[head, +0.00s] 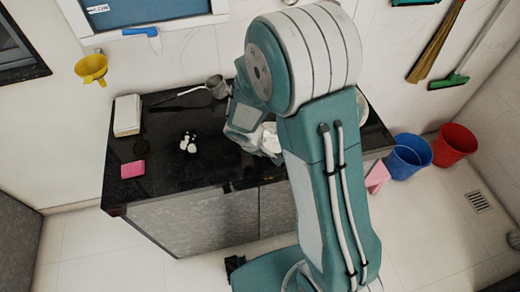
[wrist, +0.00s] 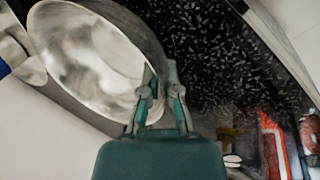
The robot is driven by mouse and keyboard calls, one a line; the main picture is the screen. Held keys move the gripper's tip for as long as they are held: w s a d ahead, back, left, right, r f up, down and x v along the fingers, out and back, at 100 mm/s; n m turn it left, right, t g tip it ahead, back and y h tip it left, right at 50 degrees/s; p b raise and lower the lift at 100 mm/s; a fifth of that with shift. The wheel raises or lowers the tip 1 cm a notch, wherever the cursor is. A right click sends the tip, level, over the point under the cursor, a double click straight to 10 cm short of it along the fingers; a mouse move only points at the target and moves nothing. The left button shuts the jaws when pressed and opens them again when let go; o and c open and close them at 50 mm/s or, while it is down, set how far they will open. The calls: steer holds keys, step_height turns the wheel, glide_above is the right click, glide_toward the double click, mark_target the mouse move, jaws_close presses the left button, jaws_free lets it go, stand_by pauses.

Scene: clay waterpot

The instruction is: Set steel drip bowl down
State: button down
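The steel drip bowl (wrist: 85,50) fills the upper left of the wrist view, with its shiny inside facing the camera. My gripper (wrist: 160,75) has one finger inside the bowl and one outside, shut on the rim. The bowl looks tilted in this view. I cannot tell whether its underside touches the counter. In the head view my arm covers most of the gripper area, and a pale patch (head: 269,136) beside the wrist over the counter is too small to identify surely.
The black speckled counter (head: 165,175) carries a pink sponge (head: 133,169), a white block (head: 127,115), small black-and-white items (head: 188,142) and a grey pot (head: 217,87). Its left and front parts have bare room. Blue (head: 405,157) and red (head: 454,145) buckets stand on the floor at right.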

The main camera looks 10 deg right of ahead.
steer(key=c, duration=0.8)
jaws_free()
steer(key=v, duration=1.2)
steer(key=s+d+r+m+t+y, duration=0.1)
steer(key=s+d+r+m, duration=0.2)
steer(key=s+r, duration=0.5)
steer(key=s+d+r+m+t+y, duration=0.2)
steer(key=s+d+r+m, duration=0.1)
steer(key=s+r, duration=0.5)
steer(key=shift+s+r+m, duration=0.15)
steer(key=shift+r+m, duration=0.05)
steer(key=shift+m, duration=0.4)
steer(key=shift+d, duration=0.15)
